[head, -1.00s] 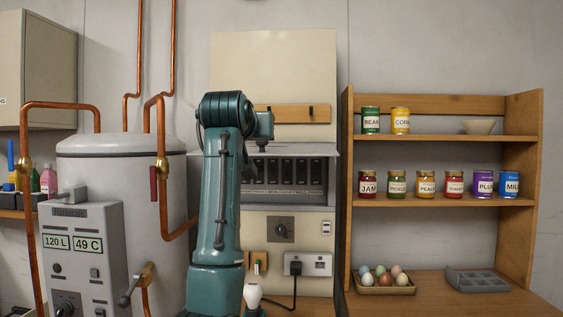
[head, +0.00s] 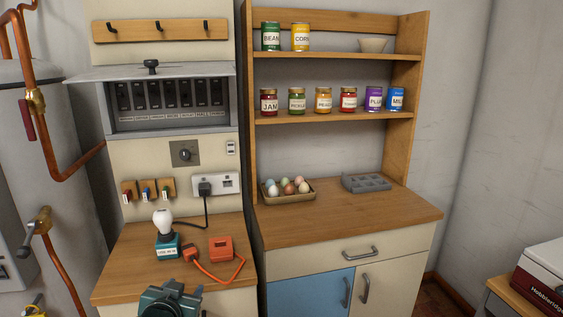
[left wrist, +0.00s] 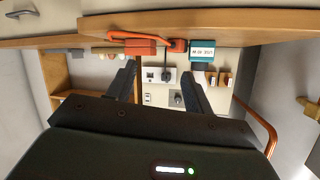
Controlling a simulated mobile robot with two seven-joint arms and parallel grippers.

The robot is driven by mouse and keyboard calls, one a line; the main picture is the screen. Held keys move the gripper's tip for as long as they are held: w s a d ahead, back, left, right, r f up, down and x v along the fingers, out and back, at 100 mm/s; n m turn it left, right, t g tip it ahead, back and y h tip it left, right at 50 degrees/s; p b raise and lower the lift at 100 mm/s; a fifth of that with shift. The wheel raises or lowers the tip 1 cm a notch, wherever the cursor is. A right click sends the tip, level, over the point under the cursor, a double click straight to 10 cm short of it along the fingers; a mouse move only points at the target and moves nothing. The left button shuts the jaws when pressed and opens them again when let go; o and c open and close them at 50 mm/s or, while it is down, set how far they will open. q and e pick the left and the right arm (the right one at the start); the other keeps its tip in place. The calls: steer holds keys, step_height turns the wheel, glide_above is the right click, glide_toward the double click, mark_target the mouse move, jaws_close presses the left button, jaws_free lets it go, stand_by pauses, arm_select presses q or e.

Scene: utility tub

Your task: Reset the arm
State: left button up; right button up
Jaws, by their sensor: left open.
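My left gripper (left wrist: 161,70) shows in the left wrist view with its two dark fingers spread apart. It is open and nothing is between the fingers. In the head view, only a teal part of my arm (head: 170,301) shows at the bottom edge, in front of the wooden counter (head: 125,262); the fingertips are not clear there. My right gripper is in neither view.
A lamp with a white bulb (head: 163,221), an orange box (head: 221,248) and its cord lie on the counter. A shelf unit (head: 335,118) with cans and jars stands right. Copper pipes and a tank (head: 22,175) are left.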

arm_select(q)
steer(key=s+d+f+g+h, duration=0.1)
steer(key=s+f, duration=0.3)
steer(key=s, duration=0.5)
steer(key=s+d+f+g+h+p, duration=0.1)
steer(key=s+d+f, duration=0.3)
steer(key=s, duration=0.5)
steer(key=s+d+f+m+g+h, duration=0.1)
steer(key=s+d+f, duration=0.1)
steer(key=s+f, duration=0.3)
steer(key=s, duration=0.4)
steer(key=shift+s+d+f+h+p, duration=0.25)
steer(key=shift+d+f+h+p, duration=0.05)
steer(key=shift+f+h+p, duration=0.1)
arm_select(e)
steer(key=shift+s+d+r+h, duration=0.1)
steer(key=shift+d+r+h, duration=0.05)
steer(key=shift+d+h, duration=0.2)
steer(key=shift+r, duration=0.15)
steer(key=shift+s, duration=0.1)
